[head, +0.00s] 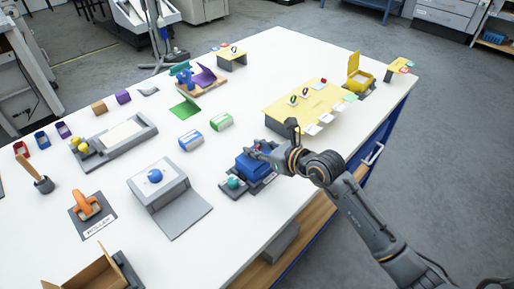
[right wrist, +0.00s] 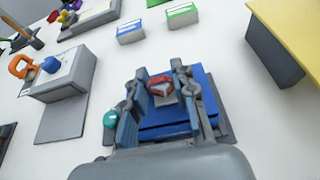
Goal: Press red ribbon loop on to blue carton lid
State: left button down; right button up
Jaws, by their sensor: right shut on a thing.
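The blue carton (head: 252,166) sits in a dark grey holder near the table's right edge; its blue lid (right wrist: 168,128) fills the middle of the right wrist view. My right gripper (head: 262,149) is over the carton, pointing down at it. In the right wrist view its two fingers (right wrist: 160,92) are on either side of the red ribbon loop (right wrist: 160,82), shut on it. A small pale grey piece shows just below the loop. I cannot tell whether the loop touches the lid. My left gripper is not in view.
A teal ball knob (head: 234,182) stands beside the carton. A grey sloped stand with a blue knob (head: 155,176) is to the left. Green (head: 221,121) and blue (head: 191,139) boxes lie behind. A yellow-topped stand (head: 285,112) with more loops is at the right.

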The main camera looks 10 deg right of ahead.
aim_at(257, 146)
dwell(0.8)
jog(key=o, duration=1.1)
jog(key=shift+c, duration=0.2)
jog(key=shift+r, duration=0.1)
jog(key=shift+r+p, duration=3.55)
jog(key=shift+r, duration=0.5)
